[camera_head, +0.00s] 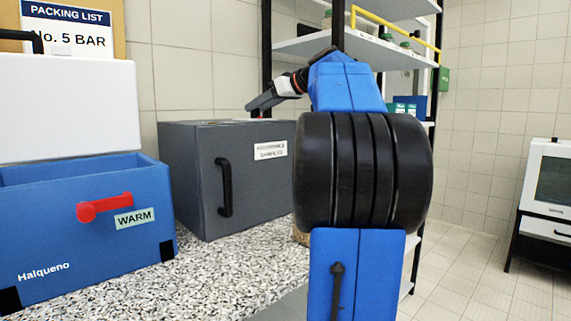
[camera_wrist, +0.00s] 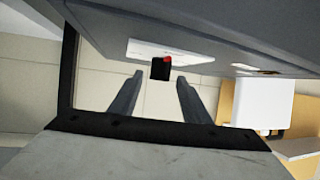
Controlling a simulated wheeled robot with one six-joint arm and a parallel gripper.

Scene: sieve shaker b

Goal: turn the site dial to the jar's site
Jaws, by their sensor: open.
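My gripper (camera_head: 262,103) is at the upper middle of the head view, above the grey cabinet (camera_head: 195,175), pointing left. In the wrist view my gripper (camera_wrist: 160,77) shows two parted fingers with nothing between them on the near side. Past the fingertips is a small black knob with a red mark (camera_wrist: 161,70), on a white plate (camera_wrist: 195,58) on a grey body; it looks like the site dial. It sits between the fingertips in the picture; I cannot tell whether they touch it. Its setting is not readable. I cannot identify the jar for certain.
A blue box (camera_head: 60,235) with a red handle and a WARM label stands at left on the speckled counter (camera_head: 235,265). A packing list sign (camera_head: 66,27) reads No. 5 BAR. Shelves (camera_head: 400,58) with small green-topped items stand behind my arm, which hides much of the middle.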

